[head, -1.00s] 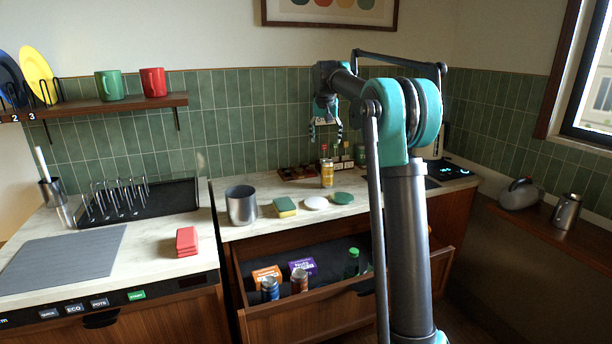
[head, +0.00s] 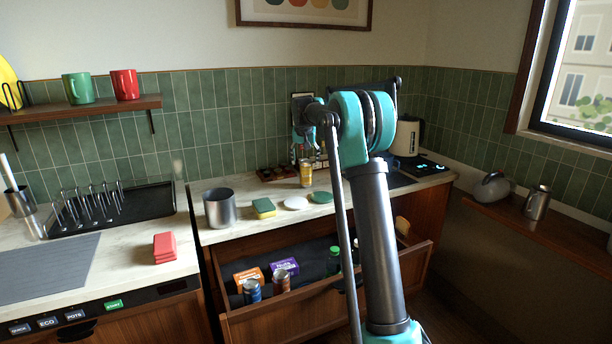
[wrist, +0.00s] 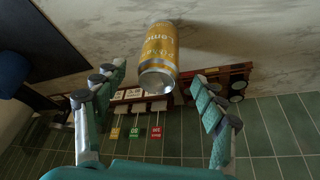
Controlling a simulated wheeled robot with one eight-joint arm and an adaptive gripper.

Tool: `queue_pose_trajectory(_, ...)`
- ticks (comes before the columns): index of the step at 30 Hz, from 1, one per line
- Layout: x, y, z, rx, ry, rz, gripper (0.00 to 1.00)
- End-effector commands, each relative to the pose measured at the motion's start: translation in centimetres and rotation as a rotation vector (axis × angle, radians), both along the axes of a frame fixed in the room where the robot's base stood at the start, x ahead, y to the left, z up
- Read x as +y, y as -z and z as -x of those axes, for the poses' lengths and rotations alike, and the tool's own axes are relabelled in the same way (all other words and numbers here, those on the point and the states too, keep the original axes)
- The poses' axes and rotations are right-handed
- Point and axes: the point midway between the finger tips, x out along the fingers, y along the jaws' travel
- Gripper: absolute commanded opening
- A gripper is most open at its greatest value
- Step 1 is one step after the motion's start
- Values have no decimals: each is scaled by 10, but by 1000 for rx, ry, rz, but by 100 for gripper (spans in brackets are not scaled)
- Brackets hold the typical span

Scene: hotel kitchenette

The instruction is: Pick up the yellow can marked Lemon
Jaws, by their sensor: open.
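The yellow can marked Lemon (head: 306,178) stands upright on the marble counter in the head view, in front of a small rack by the tiled wall. In the wrist view the can (wrist: 160,47) lies just beyond the fingertips, between the lines of the two fingers, with its label and a silver end showing. My gripper (wrist: 158,74) is open and empty, its fingers spread wider than the can and apart from it. In the head view the gripper is above and behind the can, partly hidden by my arm.
A dark wooden rack (wrist: 130,96) with small labelled items is close to the can. A steel pot (head: 220,209), a sponge (head: 264,208), a white disc (head: 296,203) and a green disc (head: 321,197) stand left and in front. An open drawer (head: 300,318) with boxes and cans juts out below.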

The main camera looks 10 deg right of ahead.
Motion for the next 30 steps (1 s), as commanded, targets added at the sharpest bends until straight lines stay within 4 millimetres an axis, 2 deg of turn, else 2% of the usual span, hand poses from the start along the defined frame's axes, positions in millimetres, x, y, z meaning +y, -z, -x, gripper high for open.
queue_pose_trajectory(10, -5, 41, -15, 0, 0, 0, 70)
queue_pose_trajectory(18, -5, 46, -16, 0, 0, 0, 70)
queue_pose_trajectory(30, -5, 45, -16, 0, 0, 0, 20)
